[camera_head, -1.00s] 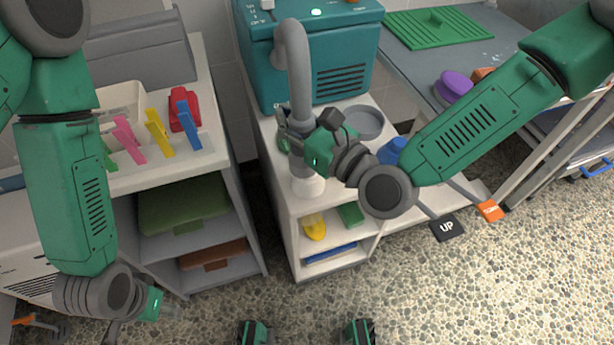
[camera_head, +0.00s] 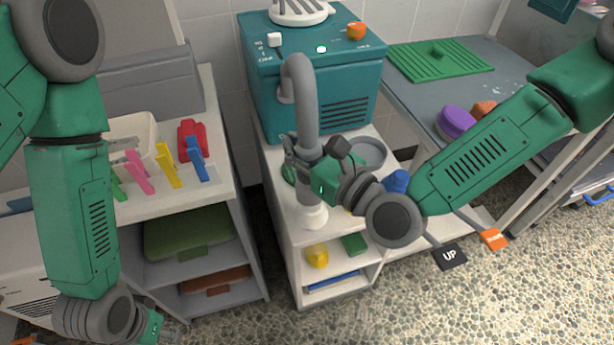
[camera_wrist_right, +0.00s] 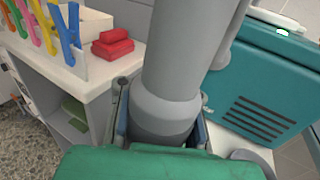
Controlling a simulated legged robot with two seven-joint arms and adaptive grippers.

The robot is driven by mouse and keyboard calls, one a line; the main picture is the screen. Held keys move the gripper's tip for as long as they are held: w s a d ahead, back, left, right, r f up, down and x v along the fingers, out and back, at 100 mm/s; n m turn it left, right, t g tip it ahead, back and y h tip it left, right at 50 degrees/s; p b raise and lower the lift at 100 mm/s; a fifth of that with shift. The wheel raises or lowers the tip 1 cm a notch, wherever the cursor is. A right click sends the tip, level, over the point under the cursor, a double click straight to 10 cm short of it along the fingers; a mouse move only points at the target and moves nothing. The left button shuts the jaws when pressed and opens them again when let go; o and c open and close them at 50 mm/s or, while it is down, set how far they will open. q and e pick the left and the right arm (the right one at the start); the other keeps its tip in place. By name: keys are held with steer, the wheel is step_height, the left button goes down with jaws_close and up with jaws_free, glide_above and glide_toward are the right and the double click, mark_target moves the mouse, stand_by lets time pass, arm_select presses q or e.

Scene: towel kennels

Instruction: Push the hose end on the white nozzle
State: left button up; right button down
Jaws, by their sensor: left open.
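The grey hose (camera_head: 305,105) rises from the teal machine, bends over and hangs down in front of it. My right gripper (camera_head: 298,160) is around the hose near its lower end. In the right wrist view its fingers (camera_wrist_right: 160,130) sit against both sides of the thick grey hose cuff (camera_wrist_right: 165,112). The white nozzle (camera_head: 312,217) stands on the white cart's top, directly under the hose end. The hose meets or nearly meets it; I cannot tell whether it is on. My left gripper (camera_head: 168,332) is open and empty, low at the left, partly cut off by the frame.
The teal machine (camera_head: 340,80) stands behind the hose. A grey round dish (camera_head: 368,152) and a blue object (camera_head: 397,181) are right of my right gripper. Coloured clips (camera_head: 168,165) and a red object (camera_head: 190,135) are on the left shelf.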

step_height(320, 180, up, 4)
steer(key=p, duration=0.2)
steer(key=shift+a+r+p, duration=0.1)
steer(key=shift+r+p, duration=0.15)
steer(key=shift+p, duration=0.05)
stand_by(0.5)
